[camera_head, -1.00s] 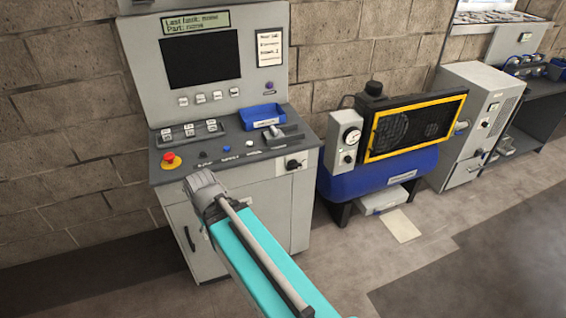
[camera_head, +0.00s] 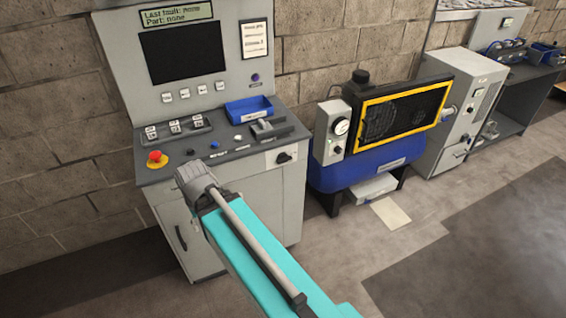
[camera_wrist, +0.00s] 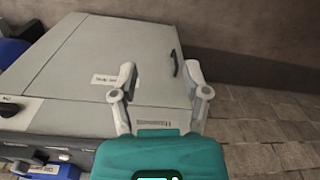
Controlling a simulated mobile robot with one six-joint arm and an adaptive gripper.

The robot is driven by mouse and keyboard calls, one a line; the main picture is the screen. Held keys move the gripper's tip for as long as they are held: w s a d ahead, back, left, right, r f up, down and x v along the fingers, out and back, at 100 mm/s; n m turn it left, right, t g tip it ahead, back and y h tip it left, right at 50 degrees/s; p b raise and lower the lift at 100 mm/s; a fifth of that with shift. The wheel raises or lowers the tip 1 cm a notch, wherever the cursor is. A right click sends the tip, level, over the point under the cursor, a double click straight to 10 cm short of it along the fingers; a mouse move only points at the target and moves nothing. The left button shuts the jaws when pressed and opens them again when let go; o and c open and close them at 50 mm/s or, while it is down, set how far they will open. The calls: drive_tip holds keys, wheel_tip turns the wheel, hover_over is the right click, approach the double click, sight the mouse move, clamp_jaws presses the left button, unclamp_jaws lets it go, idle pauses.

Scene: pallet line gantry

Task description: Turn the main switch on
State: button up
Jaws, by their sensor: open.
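A black rotary switch (camera_head: 285,157) sits on a pale plate at the right of the control console's front face, and I take it to be the main switch. A dark knob (camera_wrist: 8,109) at the left edge of the wrist view looks like the same switch. My gripper (camera_wrist: 162,85) is open and empty in the wrist view, its two fingers spread in front of the grey cabinet (camera_wrist: 85,55). The switch is off to the left of the fingers, apart from them. The switch's position is too small to read.
The console (camera_head: 205,195) carries a red emergency button (camera_head: 156,158), several small buttons and a blue tray (camera_head: 249,108). A blue compressor (camera_head: 365,168) stands to its right. A sheet (camera_head: 391,213) lies on the floor. Floor in front is clear.

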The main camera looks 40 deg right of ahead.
drive_tip(key=w+d+f+m+t+y+b, duration=0.35)
drive_tip(key=w+d+f+b, duration=0.25)
drive_tip(key=d+f+b, duration=0.25)
drive_tip(key=m+t+h+b, duration=0.1)
drive_tip(key=m+t+b, duration=1.25)
drive_tip(key=b, duration=0.85)
approach(286, 162)
drive_tip(key=s+n, duration=0.1)
drive_tip(key=s, duration=0.2)
drive_tip(key=shift+w+d+f+t, duration=0.1)
drive_tip(key=shift+d+f+t, duration=0.05)
drive_tip(key=shift+d+t, duration=0.15)
drive_tip(key=shift+w+a, duration=0.1)
drive_tip(key=shift+w, duration=0.05)
drive_tip(key=w, duration=0.4)
drive_tip(key=w+a, duration=0.1)
drive_tip(key=w, duration=0.4)
drive_tip(key=w+a, duration=0.1)
drive_tip(key=w, duration=0.3)
drive_tip(key=shift+w, duration=0.2)
drive_tip(key=shift+c, duration=0.3)
drive_tip(key=shift+a, duration=0.1)
clamp_jaws()
